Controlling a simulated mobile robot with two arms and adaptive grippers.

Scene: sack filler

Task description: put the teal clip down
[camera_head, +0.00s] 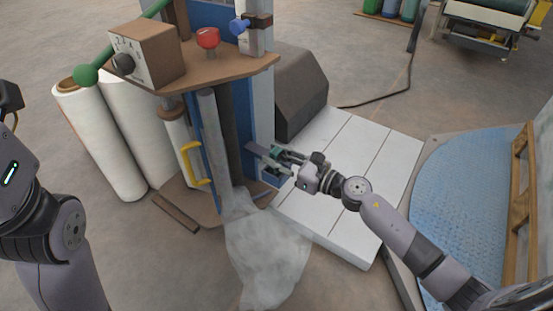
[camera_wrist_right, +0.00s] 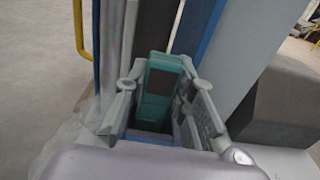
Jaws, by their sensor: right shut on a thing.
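The teal clip (camera_wrist_right: 158,92) is between the two fingers of my right gripper (camera_wrist_right: 163,100) in the right wrist view, with its lower part down between the pads. In the head view my right gripper (camera_head: 274,156) reaches left to the foot of the blue machine column, above the edge of the white platform. It is shut on the clip, which is mostly hidden by the fingers there. I cannot tell whether the clip touches the machine. My left arm shows at the left edge of the head view, but its fingers are not seen.
The filler's brown shelf (camera_head: 205,72) carries a control box (camera_head: 147,54) and a red button (camera_head: 208,38). A yellow handle (camera_head: 190,165) and clear plastic sheet (camera_head: 262,250) are near its foot. The white slatted platform (camera_head: 345,140) has free room; a dark grey block (camera_head: 299,90) stands behind.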

